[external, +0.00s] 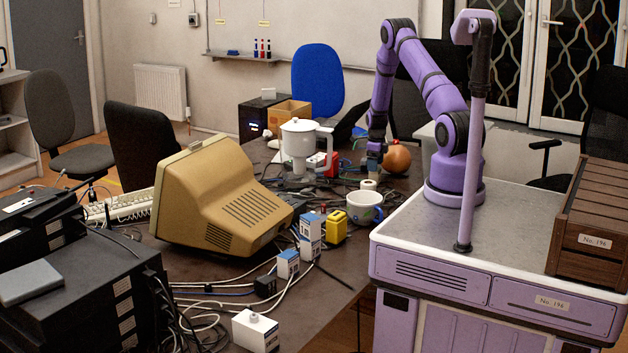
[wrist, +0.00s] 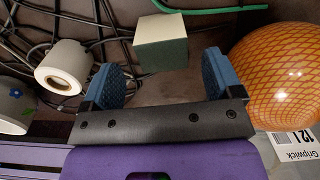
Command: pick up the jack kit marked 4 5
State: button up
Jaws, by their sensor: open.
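My gripper (wrist: 160,70) is open, with its two blue-padded fingers apart. In the external view my gripper (external: 376,165) points down over the table, left of the orange ball. A small box (wrist: 161,42) with a pale greenish-white face lies just beyond and partly between the fingertips, apart from both. No marking on it is readable, so I cannot tell whether it is the jack kit marked 4 5. In the external view, white-and-blue boxes (external: 310,236) stand on the table, their markings too small to read.
An orange patterned ball (wrist: 285,75) is close to the right finger, above a white label reading Gripwick (wrist: 302,158). A white roll (wrist: 62,66) and a cup (external: 362,216) are to the left in the wrist view. Dark cables and a green strip (wrist: 205,9) surround the box.

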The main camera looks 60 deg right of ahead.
aim_at(375, 174)
jog(key=shift+d+f, duration=0.15)
jog(key=shift+f, duration=2.45)
jog(key=c, duration=1.1)
jog(key=shift+o, duration=0.2)
